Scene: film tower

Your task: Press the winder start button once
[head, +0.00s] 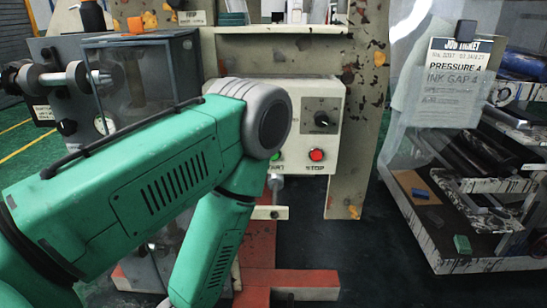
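A pale control box (335,95) is fixed to the machine's column in the middle of the head view. On its front is a green button (276,156), partly hidden behind the elbow of my green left arm. The label under it is cut off by the arm, with only its last letters showing. To its right is a red button (316,155) with STOP printed below. A black rotary knob (322,119) sits above the red button. My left arm crosses in front from the left and bends down at the elbow. Neither gripper is in view.
A job ticket (459,70) reading PRESSURE 4, INK GAP 4 hangs at the right. Below it stands a rack (465,245) with dark trays. A clear-sided box (140,80) and rollers are at the left. Dark floor between column and rack is clear.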

